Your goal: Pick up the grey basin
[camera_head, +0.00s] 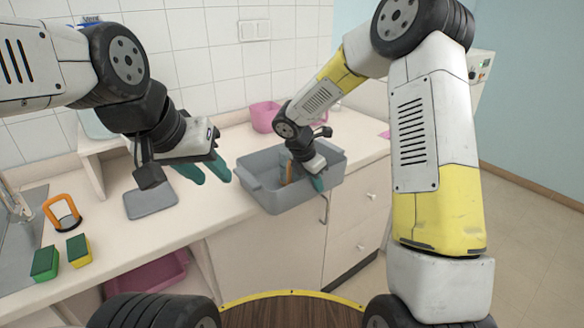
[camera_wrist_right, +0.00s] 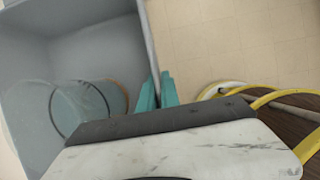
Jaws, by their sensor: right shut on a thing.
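The grey basin (camera_head: 262,196) stands on the counter at its front edge, in the middle of the head view. My right gripper (camera_head: 318,182) is at the basin's near right wall, fingers pointing down. In the right wrist view my right gripper (camera_wrist_right: 156,92) has its teal fingers shut on the wall of the basin (camera_wrist_right: 90,30), one on each side. My left gripper (camera_head: 207,172) is left of the basin, above the counter, empty, with its two teal fingers apart.
A clear round glass vessel (camera_wrist_right: 75,108) is inside the basin. A grey tray (camera_head: 150,200) lies left of the basin. Green-yellow sponges (camera_head: 78,250) and an orange-handled item (camera_head: 62,213) are by the sink. A pink container (camera_head: 264,116) stands behind the basin.

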